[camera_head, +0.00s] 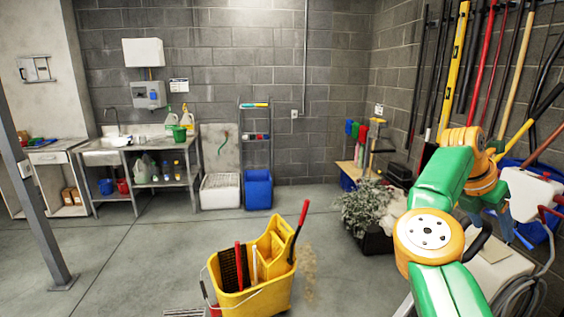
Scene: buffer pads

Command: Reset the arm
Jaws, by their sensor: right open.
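My right arm, green with orange joints, rises from the bottom right and folds over at an orange wrist. My right gripper (490,224) hangs below that wrist, partly hidden behind the arm's green links. It is open, and I see nothing held in it. My left arm and left gripper are not in view.
A yellow mop bucket (252,300) with a red-handled wringer stands on the floor ahead. A bushy plant (370,207) in a dark pot is left of my right arm. Long-handled tools hang on the right wall, with a white-and-blue cart below.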

